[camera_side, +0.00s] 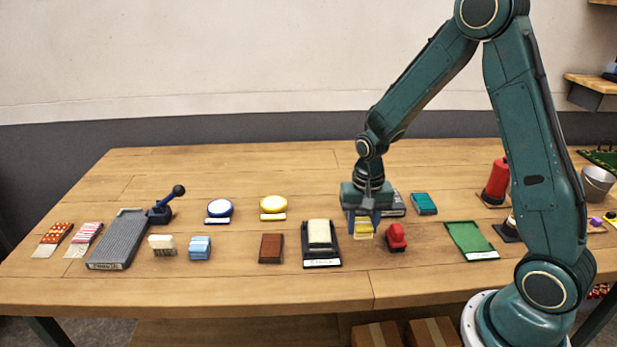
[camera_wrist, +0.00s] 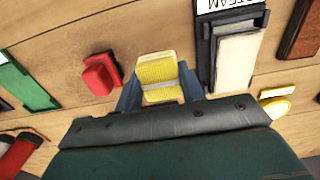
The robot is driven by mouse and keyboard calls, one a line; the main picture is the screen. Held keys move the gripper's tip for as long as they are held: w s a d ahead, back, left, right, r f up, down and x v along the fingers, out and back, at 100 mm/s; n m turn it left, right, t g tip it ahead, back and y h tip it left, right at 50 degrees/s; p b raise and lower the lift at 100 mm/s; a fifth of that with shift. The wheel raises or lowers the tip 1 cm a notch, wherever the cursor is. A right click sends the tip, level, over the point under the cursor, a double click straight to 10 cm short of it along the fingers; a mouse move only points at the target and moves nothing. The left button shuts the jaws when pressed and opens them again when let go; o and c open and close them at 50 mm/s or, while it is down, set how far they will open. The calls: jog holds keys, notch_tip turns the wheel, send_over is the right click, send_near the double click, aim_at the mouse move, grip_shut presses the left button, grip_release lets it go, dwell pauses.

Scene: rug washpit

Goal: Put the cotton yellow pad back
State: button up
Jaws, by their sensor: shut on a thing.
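A yellow block-shaped pad (camera_side: 363,229) with a pale band sits between the fingers of my gripper (camera_side: 363,225), low at the tabletop. In the wrist view the yellow pad (camera_wrist: 158,72) shows its ribbed face, and my gripper (camera_wrist: 160,88) is shut on its sides. I cannot tell whether the pad touches the table.
A red block (camera_side: 396,238) stands close right of my gripper. A black tray (camera_side: 308,253) with a cream pad is close left, labelled STEAM in the wrist view. A green mat (camera_side: 472,240) lies to the right, a brown block (camera_side: 271,248) to the left. The front table edge is clear.

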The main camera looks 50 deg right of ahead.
aim_at(361, 235)
jog(key=shift+f, duration=0.1)
jog(key=shift+f, duration=1.8)
jog(key=shift+f, duration=0.1)
jog(key=o, duration=0.9)
notch_tip(361, 235, up, 11)
jog(key=shift+r, duration=0.65)
